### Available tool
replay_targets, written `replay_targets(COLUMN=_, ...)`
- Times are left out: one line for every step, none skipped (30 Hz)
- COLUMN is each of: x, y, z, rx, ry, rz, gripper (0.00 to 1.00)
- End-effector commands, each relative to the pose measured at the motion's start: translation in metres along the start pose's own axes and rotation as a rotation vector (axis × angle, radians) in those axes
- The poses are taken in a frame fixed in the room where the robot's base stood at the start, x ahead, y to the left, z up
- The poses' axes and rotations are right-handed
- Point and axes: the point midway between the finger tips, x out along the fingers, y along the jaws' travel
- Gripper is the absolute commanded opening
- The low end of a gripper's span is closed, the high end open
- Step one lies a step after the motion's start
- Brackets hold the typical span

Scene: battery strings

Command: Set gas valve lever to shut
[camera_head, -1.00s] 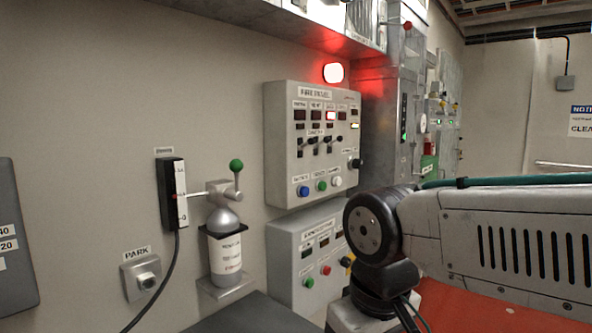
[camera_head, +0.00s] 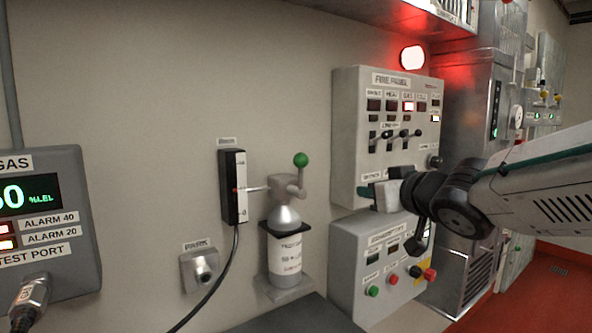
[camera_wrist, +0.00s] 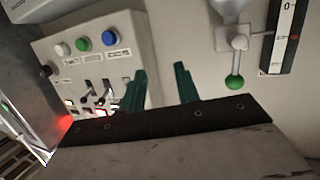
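A lever with a green ball (camera_head: 301,160) stands upright on the valve of a small silver gas bottle (camera_head: 285,218). In the wrist view, which is upside down, the green ball (camera_wrist: 235,82) hangs below the valve on the right. My gripper (camera_head: 376,196) is in front of the lower part of the fire panel, right of the bottle and apart from the lever. Its two green fingers (camera_wrist: 160,88) are spread with nothing between them. The lever's position labels cannot be read.
The fire panel (camera_head: 345,130) has several small black levers and a lit red GAS window. A lower panel (camera_head: 343,270) carries coloured buttons. A black gauge (camera_head: 233,188) is joined to the valve by a pipe. A gas monitor (camera_head: 85,205) is far left.

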Motion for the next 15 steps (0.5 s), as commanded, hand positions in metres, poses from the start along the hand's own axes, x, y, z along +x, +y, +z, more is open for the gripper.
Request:
replay_targets(x=0.012, y=-0.019, z=-0.011, rx=-0.006, ry=0.055, rz=-0.088, gripper=0.32)
replay_targets(x=0.016, y=-0.031, z=-0.017, rx=-0.006, ry=0.087, rz=-0.141, gripper=0.32)
replay_targets(x=0.020, y=-0.045, z=-0.024, rx=-0.005, ry=0.123, rz=-0.209, gripper=0.32)
replay_targets(x=0.022, y=-0.054, z=-0.028, rx=-0.005, ry=0.144, rz=-0.255, gripper=0.32)
replay_targets(x=0.023, y=-0.063, z=-0.031, rx=-0.004, ry=0.163, rz=-0.297, gripper=0.32)
replay_targets(x=0.024, y=-0.073, z=-0.034, rx=-0.001, ry=0.181, rz=-0.345, gripper=0.32)
replay_targets(x=0.024, y=-0.080, z=-0.036, rx=0.000, ry=0.193, rz=-0.376, gripper=0.32)
replay_targets(x=0.024, y=-0.085, z=-0.038, rx=0.003, ry=0.201, rz=-0.402, gripper=0.32)
replay_targets(x=0.024, y=-0.090, z=-0.040, rx=0.004, ry=0.210, rz=-0.429, gripper=0.32)
replay_targets(x=0.025, y=-0.093, z=-0.041, rx=0.005, ry=0.216, rz=-0.444, gripper=0.32)
replay_targets(x=0.026, y=-0.096, z=-0.041, rx=0.006, ry=0.218, rz=-0.454, gripper=0.32)
replay_targets(x=0.028, y=-0.099, z=-0.042, rx=0.007, ry=0.221, rz=-0.464, gripper=0.32)
replay_targets(x=0.030, y=-0.100, z=-0.043, rx=0.007, ry=0.222, rz=-0.467, gripper=0.32)
replay_targets(x=0.033, y=-0.102, z=-0.044, rx=0.007, ry=0.222, rz=-0.469, gripper=0.32)
replay_targets(x=0.038, y=-0.105, z=-0.045, rx=0.007, ry=0.222, rz=-0.469, gripper=0.32)
